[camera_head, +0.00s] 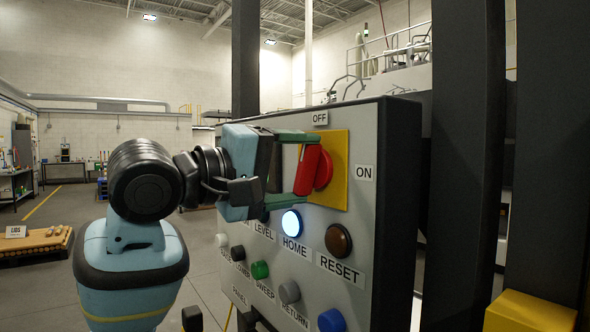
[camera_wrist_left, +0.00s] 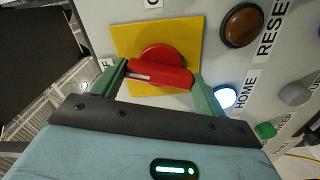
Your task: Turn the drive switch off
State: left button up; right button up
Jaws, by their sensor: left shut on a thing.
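The drive switch is a red rotary handle (camera_head: 322,170) on a yellow plate (camera_head: 340,165) at the top of the grey control panel. The OFF label (camera_head: 320,118) is above the plate and the ON label (camera_head: 364,173) is to its right. The handle stands roughly upright, its white-marked end toward OFF. My left gripper (camera_head: 308,164) is shut on the handle, one green finger at its upper end and one at its lower end. The left wrist view also shows the handle (camera_wrist_left: 160,74) between the fingers, with the white mark at its left end. My right gripper is not in view.
Below the switch, the panel (camera_head: 368,225) carries a lit HOME button (camera_head: 292,223), a brown RESET button (camera_head: 338,240), and several others, including green (camera_head: 260,269) and blue (camera_head: 331,320). Dark posts (camera_head: 468,150) stand at the right. Open floor and a wooden pallet (camera_head: 38,242) lie at the left.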

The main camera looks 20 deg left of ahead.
pick_arm(q)
jog(key=n, duration=0.3)
jog(key=shift+n, duration=0.3)
dwell(0.5)
jog(key=o, duration=1)
jog(key=shift+v, duration=3.9)
